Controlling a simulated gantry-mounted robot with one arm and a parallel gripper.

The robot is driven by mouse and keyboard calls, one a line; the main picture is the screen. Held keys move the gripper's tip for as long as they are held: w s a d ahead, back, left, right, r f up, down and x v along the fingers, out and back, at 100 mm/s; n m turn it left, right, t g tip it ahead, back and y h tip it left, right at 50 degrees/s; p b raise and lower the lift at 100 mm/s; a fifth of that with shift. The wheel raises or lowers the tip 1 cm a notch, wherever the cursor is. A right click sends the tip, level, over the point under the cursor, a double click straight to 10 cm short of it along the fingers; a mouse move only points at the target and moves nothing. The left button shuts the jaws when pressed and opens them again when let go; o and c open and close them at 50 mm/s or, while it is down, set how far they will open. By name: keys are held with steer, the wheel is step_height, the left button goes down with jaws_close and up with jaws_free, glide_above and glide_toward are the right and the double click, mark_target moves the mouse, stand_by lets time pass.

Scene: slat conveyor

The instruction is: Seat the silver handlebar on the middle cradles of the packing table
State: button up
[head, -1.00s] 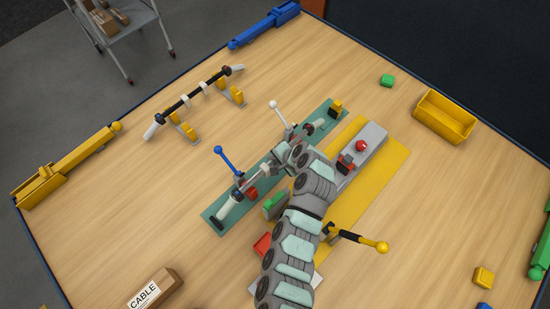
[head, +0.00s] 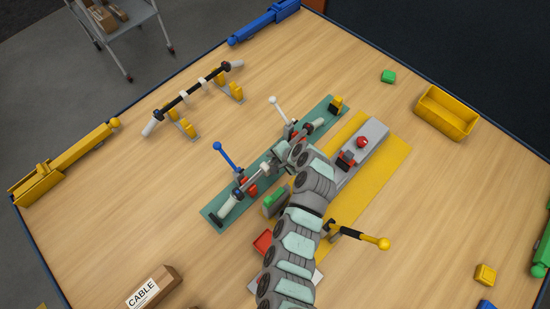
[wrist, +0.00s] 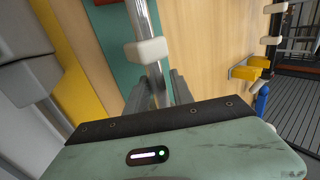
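The silver handlebar (head: 227,206) has pale grips and lies along the teal fixture strip (head: 213,219) in the head view. In the wrist view its bare tube (wrist: 140,14) carries a white collar (wrist: 147,50) and runs down between my fingers. My gripper (wrist: 158,88) is at the tube's middle, with one finger on each side; I cannot tell whether they press on it.
A blue lever (head: 226,155) and a white lever (head: 278,109) stand raised beside the strip. A grey box with a red button (head: 362,142) and a yellow-knobbed lever (head: 382,243) are to the right. Table between strip and cradles is clear.

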steer(key=o, duration=0.3)
steer(key=shift+s, duration=0.1)
steer(key=b+v, duration=0.1)
steer(key=v, duration=0.9)
steer(key=shift+s+d+r, duration=0.1)
steer(key=shift+d+r, duration=0.1)
steer(key=shift+r, duration=0.1)
